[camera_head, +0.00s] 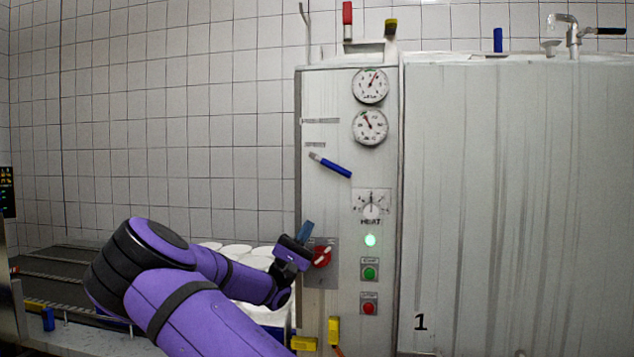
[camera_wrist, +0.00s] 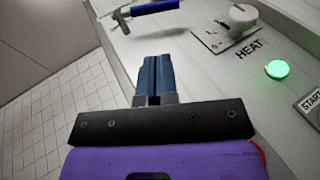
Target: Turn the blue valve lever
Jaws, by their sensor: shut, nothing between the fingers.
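The blue valve lever (camera_head: 334,167) is on the upper part of the grey control panel, below two round gauges. It slants down to the right from a metal end. In the wrist view the blue lever (camera_wrist: 155,7) shows at the top edge, beyond my fingertips. My gripper (camera_head: 307,229) is below and left of the lever, in front of the panel beside a red rotary switch (camera_head: 322,256). In the wrist view my gripper's blue fingers (camera_wrist: 156,68) are together, empty and apart from the lever.
The HEAT dial (camera_head: 371,204), a lit green lamp (camera_head: 370,240) and two push buttons are right of my gripper on the panel (camera_head: 385,330). A large grey tank (camera_head: 520,200) stands right. A conveyor (camera_head: 60,275) and white moulds are left. Space before the upper panel is clear.

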